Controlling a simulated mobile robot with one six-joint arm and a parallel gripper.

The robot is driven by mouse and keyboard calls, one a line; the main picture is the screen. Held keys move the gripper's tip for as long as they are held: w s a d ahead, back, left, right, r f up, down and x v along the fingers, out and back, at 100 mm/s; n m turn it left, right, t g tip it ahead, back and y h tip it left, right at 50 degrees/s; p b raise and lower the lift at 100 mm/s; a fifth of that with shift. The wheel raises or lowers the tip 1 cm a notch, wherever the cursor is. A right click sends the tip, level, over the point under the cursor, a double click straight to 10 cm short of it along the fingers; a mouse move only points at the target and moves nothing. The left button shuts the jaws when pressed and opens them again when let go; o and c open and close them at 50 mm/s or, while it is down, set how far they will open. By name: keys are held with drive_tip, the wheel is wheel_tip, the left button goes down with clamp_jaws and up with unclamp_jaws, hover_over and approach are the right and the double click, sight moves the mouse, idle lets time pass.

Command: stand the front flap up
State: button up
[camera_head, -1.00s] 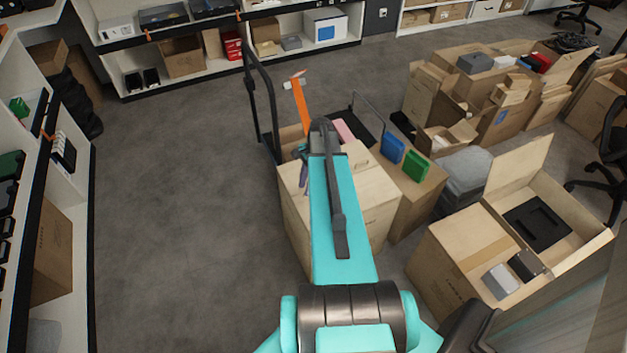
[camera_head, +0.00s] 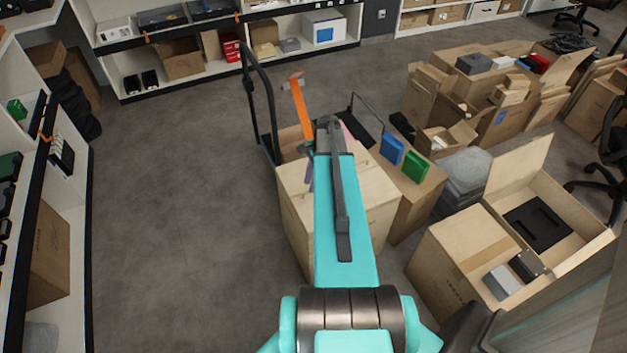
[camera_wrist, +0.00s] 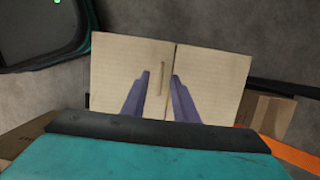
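A tan carton (camera_head: 378,195) stands below my arm in the head view, partly hidden by it. In the wrist view two cardboard panels (camera_wrist: 216,83) lie side by side with a dark seam between them. A narrow tan strip or slot shows on the left panel. Which panel is the front flap I cannot tell. My gripper (camera_wrist: 160,74) has two purple fingers with a clear gap between them and nothing held. Its fingers overlap the panels in view; contact cannot be told. In the head view my arm mostly hides the gripper, with a bit of purple at its left.
Beside the carton, another box carries a blue item (camera_head: 392,148) and a green item (camera_head: 416,166). An open carton (camera_head: 520,165) stands at the right. A black-handled cart (camera_head: 262,100) is behind. Shelves (camera_head: 45,190) line the left; the grey floor between is clear.

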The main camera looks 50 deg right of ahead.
drive_tip(key=shift+d+b+x, duration=0.2)
drive_tip(key=shift+b+x, duration=0.4)
drive_tip(key=shift+x, duration=0.35)
drive_tip(key=shift+d+b+x, duration=0.25)
drive_tip(key=shift+b+x, duration=0.35)
drive_tip(key=shift+x, duration=0.35)
drive_tip(key=shift+s, duration=0.15)
drive_tip(key=shift+d+x, duration=0.2)
drive_tip(key=shift+x, duration=0.75)
drive_tip(key=shift+f, duration=0.1)
drive_tip(key=shift+c, duration=1.1)
drive_tip(key=shift+b, duration=0.3)
